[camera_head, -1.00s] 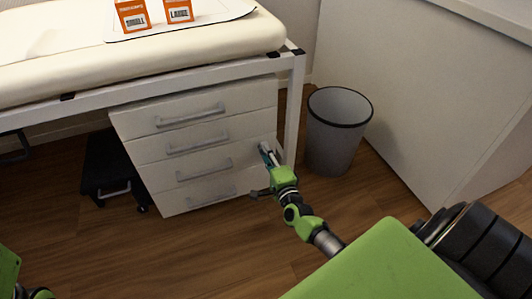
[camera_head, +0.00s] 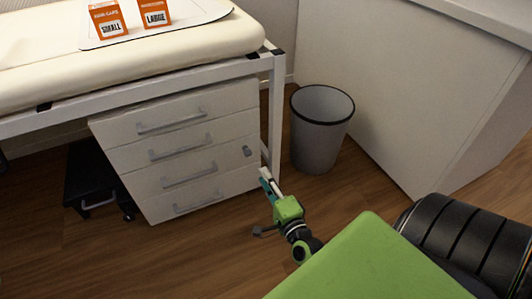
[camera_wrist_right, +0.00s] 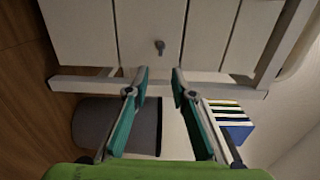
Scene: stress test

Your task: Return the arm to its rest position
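My right gripper (camera_head: 265,183) is low in the head view, pointing at the lower right side of the white drawer cabinet (camera_head: 150,168). It appears just in front of the foot of the bed frame's leg. In the right wrist view the teal fingers of this gripper (camera_wrist_right: 160,78) stand apart with nothing between them. Beyond their tips is the cabinet front (camera_wrist_right: 145,25) with a small key or lock (camera_wrist_right: 160,47), apart from the fingers. My left gripper is out of view.
A grey bin (camera_head: 320,135) stands right of the bed leg (camera_head: 277,115), near the right gripper. A white counter (camera_head: 390,95) is at the right. Orange boxes (camera_head: 108,22) lie on the padded bed (camera_head: 190,60). Wooden floor (camera_head: 190,255) in front is clear.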

